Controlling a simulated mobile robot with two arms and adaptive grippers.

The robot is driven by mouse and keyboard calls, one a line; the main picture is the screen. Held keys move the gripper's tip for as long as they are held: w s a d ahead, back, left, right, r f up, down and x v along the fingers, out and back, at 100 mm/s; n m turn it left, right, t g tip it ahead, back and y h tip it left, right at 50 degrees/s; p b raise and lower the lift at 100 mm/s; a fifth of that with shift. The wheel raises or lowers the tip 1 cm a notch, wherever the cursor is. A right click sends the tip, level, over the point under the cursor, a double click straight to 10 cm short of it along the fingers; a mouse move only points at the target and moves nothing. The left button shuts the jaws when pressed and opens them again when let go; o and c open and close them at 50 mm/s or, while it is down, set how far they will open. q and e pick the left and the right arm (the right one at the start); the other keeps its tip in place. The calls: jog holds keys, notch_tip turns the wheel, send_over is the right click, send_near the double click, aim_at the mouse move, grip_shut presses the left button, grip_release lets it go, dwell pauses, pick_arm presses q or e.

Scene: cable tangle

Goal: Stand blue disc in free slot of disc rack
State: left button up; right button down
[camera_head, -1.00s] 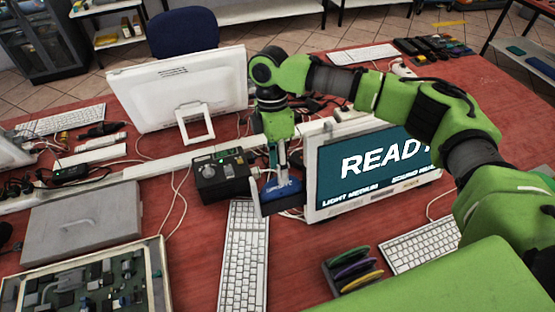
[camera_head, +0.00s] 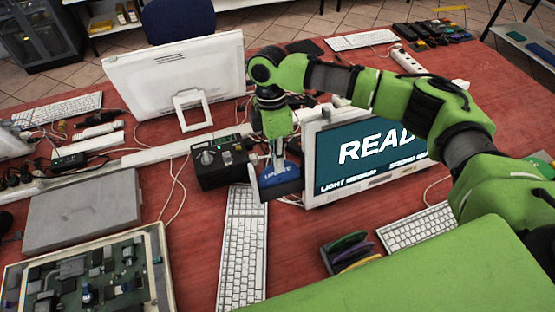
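The blue disc (camera_head: 282,176), lettered "UPDATE", is at the fingertips of my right gripper (camera_head: 278,157), left of the screen. My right gripper points down, with its narrow fingers close together on the disc's upper part. A dark tray-like part (camera_head: 284,190) hides the disc's lower edge; I cannot tell whether the disc rests in it. The disc rack (camera_head: 329,262) stands on the red table at lower centre, below the screen. It holds green, purple and yellow discs (camera_head: 352,247) on edge. I cannot make out its free slot. My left gripper is not in view.
A black box (camera_head: 222,165) with a knob stands left of the disc. The screen (camera_head: 372,155) reading "READY" stands right of it, partly behind my arm. A white keyboard (camera_head: 243,250) lies left of the rack, another (camera_head: 412,229) right. Red table (camera_head: 290,240) is clear between.

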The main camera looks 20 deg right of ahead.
jog(key=p+v, duration=1.2)
jog(key=v, duration=0.1)
dwell(0.7)
dwell(0.3)
